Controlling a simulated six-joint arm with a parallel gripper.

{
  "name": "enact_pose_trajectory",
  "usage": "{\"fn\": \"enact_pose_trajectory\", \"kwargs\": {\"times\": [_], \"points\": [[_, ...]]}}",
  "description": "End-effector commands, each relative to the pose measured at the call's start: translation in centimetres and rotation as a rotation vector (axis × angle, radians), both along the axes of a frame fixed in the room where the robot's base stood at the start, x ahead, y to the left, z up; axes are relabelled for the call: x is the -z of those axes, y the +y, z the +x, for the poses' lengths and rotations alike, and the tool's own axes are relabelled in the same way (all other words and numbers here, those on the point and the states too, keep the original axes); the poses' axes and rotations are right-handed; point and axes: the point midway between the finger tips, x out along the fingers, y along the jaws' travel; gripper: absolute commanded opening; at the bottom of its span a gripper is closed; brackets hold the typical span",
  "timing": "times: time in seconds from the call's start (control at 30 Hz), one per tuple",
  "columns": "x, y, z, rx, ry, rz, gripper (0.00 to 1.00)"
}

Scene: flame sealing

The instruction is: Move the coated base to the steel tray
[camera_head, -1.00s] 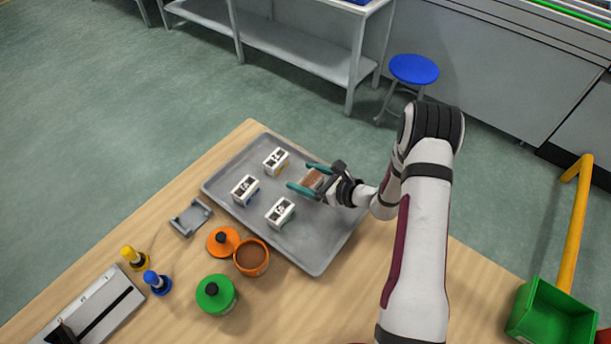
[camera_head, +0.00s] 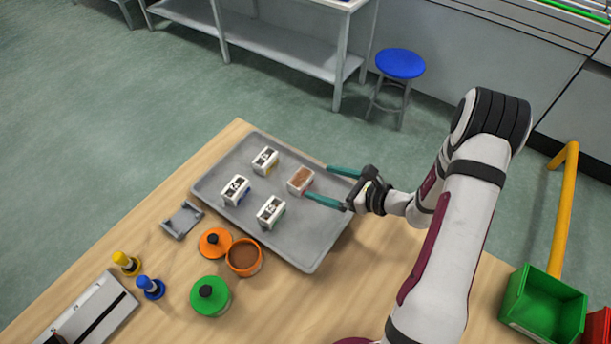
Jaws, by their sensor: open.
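The coated base (camera_head: 301,180), a small white block with a brown top, sits on the grey steel tray (camera_head: 318,240) toward its right side. My gripper (camera_head: 316,183) has teal fingers and is open. Its fingertips lie just right of the coated base, apart from it as far as I can see. Three other white blocks with dark marks stand on the tray: one at the back (camera_head: 265,160), one at the left (camera_head: 236,190) and one at the front (camera_head: 270,211).
Left of the tray are a small grey holder (camera_head: 182,220), an orange lid (camera_head: 215,242), an open orange pot of brown stuff (camera_head: 244,257) and a green lidded jar (camera_head: 210,296). Yellow (camera_head: 127,263) and blue (camera_head: 151,287) stampers stand further left. A green bin (camera_head: 543,308) is at right.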

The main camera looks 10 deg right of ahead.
Motion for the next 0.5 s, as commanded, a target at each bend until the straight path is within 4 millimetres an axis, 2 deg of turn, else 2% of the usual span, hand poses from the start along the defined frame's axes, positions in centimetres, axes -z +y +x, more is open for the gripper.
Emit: {"fn": "enact_pose_trajectory", "kwargs": {"times": [0.1,0.17,0.27,0.37,0.4,0.47,0.5], "points": [[-0.7,-1.1,-1.1,0.001,0.0,0.0,1.0],[-1.3,-1.0,-1.4,-0.021,-0.007,-0.007,1.0],[-5.1,2.2,-2.6,-0.197,-0.057,-0.065,1.0],[-10.9,7.9,-7.1,-0.547,-0.137,-0.205,1.0],[-12.8,9.8,-10.0,-0.706,-0.166,-0.285,1.0],[-14.8,11.7,-14.6,-0.936,-0.206,-0.424,1.0],[-15.7,12.1,-17.7,-1.079,-0.229,-0.529,1.0]]}}
